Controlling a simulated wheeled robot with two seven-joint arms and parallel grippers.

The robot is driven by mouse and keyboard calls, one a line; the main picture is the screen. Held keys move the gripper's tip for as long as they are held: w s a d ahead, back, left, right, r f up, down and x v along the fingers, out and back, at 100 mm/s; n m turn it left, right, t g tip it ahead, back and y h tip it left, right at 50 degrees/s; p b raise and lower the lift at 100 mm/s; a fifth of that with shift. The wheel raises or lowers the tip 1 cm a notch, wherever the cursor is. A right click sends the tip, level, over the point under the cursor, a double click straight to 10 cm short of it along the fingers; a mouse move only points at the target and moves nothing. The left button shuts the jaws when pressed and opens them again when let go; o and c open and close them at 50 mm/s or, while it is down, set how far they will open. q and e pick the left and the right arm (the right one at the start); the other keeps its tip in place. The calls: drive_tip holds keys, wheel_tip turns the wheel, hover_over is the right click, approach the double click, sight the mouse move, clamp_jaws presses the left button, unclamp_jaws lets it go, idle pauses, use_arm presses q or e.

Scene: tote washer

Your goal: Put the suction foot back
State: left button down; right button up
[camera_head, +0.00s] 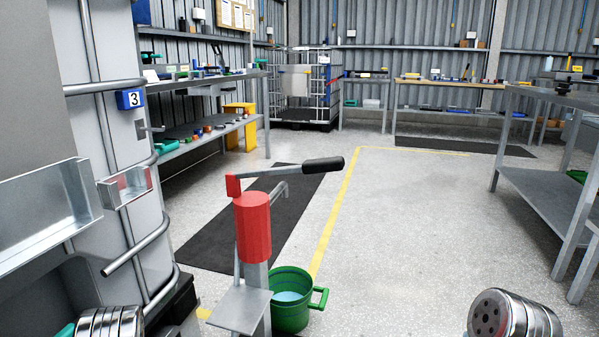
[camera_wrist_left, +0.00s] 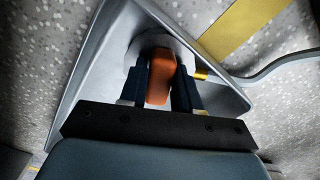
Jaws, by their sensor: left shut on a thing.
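In the left wrist view my left gripper (camera_wrist_left: 160,70) has its two dark fingers closed on an upright orange piece (camera_wrist_left: 158,88). Behind the orange piece is a round pale grey part, and a small yellow fitting (camera_wrist_left: 202,74) sticks out to the right. They are over or in a grey metal tray-like thing (camera_wrist_left: 103,75) with raised edges. I cannot tell whether the orange piece belongs to the suction foot, or whether it touches the tray. My left gripper is out of the head view. My right gripper is not in view.
A red hand pump (camera_head: 254,226) with a black-gripped lever stands in the head view, a green bucket (camera_head: 289,312) of bluish liquid beside it. A grey cabinet with pipes (camera_head: 130,150) is at left, a steel bench (camera_head: 545,180) at right. The middle floor is clear.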

use_arm(q)
drive_tip(key=shift+r+p, duration=2.9)
drive_tip(key=shift+r, duration=0.6)
